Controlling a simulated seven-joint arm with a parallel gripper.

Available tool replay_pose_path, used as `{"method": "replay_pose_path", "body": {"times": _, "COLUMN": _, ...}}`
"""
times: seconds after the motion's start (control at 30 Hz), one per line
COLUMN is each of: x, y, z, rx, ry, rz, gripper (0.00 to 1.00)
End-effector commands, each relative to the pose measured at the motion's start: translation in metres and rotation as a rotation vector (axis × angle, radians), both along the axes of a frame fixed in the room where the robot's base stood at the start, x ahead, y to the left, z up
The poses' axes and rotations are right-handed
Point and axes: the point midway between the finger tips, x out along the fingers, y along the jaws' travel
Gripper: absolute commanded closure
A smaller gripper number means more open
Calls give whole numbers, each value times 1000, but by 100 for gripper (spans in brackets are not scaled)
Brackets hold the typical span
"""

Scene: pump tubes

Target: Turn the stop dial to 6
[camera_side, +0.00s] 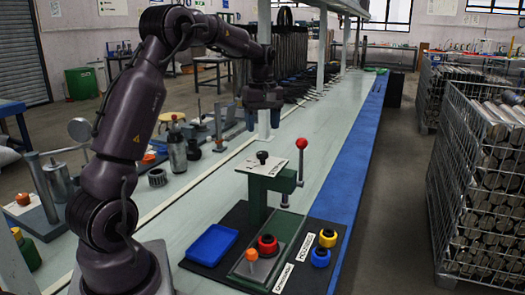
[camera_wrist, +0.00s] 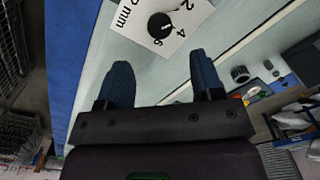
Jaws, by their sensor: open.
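The stop dial is a black round knob (camera_side: 262,157) on a white plate (camera_side: 262,165) atop a green press (camera_side: 258,193) in the side view. In the wrist view the knob (camera_wrist: 160,25) sits at the top, with 2, 4, 6 and "mm" printed around it. A pale mark on the knob faces the side of the 4 and 6; I cannot tell exactly which number it points at. My gripper (camera_wrist: 160,76) is open and empty, its two blue fingers apart. In the side view my gripper (camera_side: 263,118) is above the dial, clear of it.
A lever with a red ball (camera_side: 302,143) rises right of the plate. On the black mat are a blue tray (camera_side: 197,252), a red ring (camera_side: 267,240), an orange piece (camera_side: 252,255), and yellow (camera_side: 327,238) and blue rings (camera_side: 320,257). A dark bottle (camera_side: 177,150) stands left on the bench.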

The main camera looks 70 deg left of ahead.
Motion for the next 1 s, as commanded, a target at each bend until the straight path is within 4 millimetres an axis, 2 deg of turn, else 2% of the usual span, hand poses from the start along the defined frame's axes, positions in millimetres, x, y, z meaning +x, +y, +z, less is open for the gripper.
{"method": "replay_pose_path", "body": {"times": 0.03, "x": -1, "y": 0, "z": -13, "rx": -4, "ry": 4, "rz": 0, "gripper": 39}}
{"method": "replay_pose_path", "body": {"times": 0.2, "x": -1, "y": 0, "z": -47, "rx": -4, "ry": 4, "rz": -1, "gripper": 39}}
{"method": "replay_pose_path", "body": {"times": 0.4, "x": 0, "y": 0, "z": -73, "rx": -1, "ry": 1, "rz": -3, "gripper": 39}}
{"method": "replay_pose_path", "body": {"times": 0.6, "x": 0, "y": 0, "z": -81, "rx": 0, "ry": -1, "rz": -2, "gripper": 39}}
{"method": "replay_pose_path", "body": {"times": 0.8, "x": 0, "y": 0, "z": -81, "rx": 0, "ry": -1, "rz": -2, "gripper": 39}}
{"method": "replay_pose_path", "body": {"times": 0.83, "x": 0, "y": 0, "z": -81, "rx": 0, "ry": -1, "rz": -2, "gripper": 42}}
{"method": "replay_pose_path", "body": {"times": 1.0, "x": 0, "y": 0, "z": -81, "rx": 0, "ry": -1, "rz": -3, "gripper": 81}}
